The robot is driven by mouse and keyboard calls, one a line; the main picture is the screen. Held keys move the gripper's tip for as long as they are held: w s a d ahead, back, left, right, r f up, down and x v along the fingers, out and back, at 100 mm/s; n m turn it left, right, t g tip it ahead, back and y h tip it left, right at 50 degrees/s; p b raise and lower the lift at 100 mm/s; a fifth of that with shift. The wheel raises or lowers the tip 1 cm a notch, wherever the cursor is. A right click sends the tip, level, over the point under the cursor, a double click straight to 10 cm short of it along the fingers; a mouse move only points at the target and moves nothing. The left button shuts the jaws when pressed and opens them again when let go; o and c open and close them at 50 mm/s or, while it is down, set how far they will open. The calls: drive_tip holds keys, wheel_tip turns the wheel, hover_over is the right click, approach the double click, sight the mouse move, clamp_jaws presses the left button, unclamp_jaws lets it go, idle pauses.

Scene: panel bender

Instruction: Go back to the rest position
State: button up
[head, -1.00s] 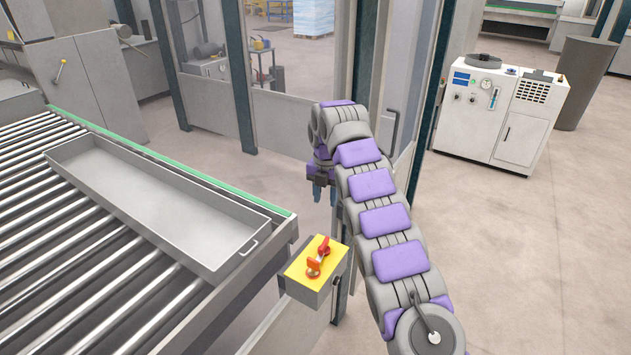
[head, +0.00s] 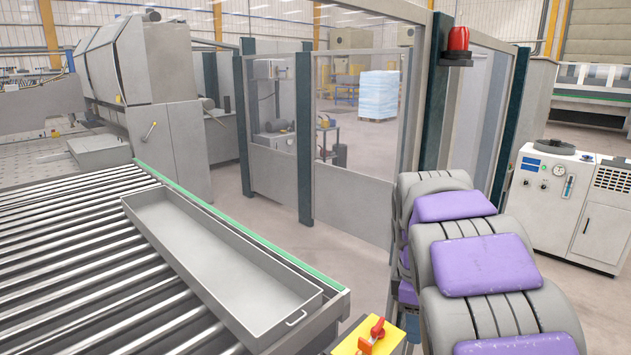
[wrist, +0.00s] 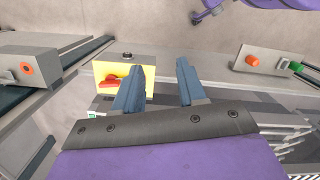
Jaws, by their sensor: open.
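My gripper (wrist: 158,88) shows in the wrist view with its two blue-grey fingers apart and nothing between them. In the head view my purple and grey arm stands at the right, and the gripper is hidden behind it. The yellow-topped box with a red rotary switch (wrist: 118,82) lies beyond the left finger in the wrist view, partly covered by it. The same switch box (head: 368,338) sits at the bottom edge of the head view, left of my arm. I cannot tell how far the fingers are from it.
A roller conveyor (head: 60,270) bears a long, empty grey tray (head: 205,275) at the left. A glass-panelled fence (head: 352,215) with a red beacon (head: 458,40) stands ahead. A white cabinet (head: 550,215) is at the right.

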drive_tip(key=s+a+f+m+b, duration=0.1)
drive_tip(key=s+f+m, duration=0.3)
drive_tip(key=s, duration=0.6)
drive_tip(key=s+a+f+m+b, duration=0.2)
drive_tip(key=s+f+m, duration=0.2)
drive_tip(key=s, duration=0.7)
drive_tip(key=s+a+f+m+g+y+b, duration=0.1)
drive_tip(key=s+f+m, duration=0.3)
drive_tip(key=s, duration=0.7)
drive_tip(key=shift+a+f+m+b, duration=0.3)
drive_tip(key=shift+a+f+b, duration=0.25)
drive_tip(key=shift+a+f, duration=0.15)
drive_tip(key=shift+w, duration=0.1)
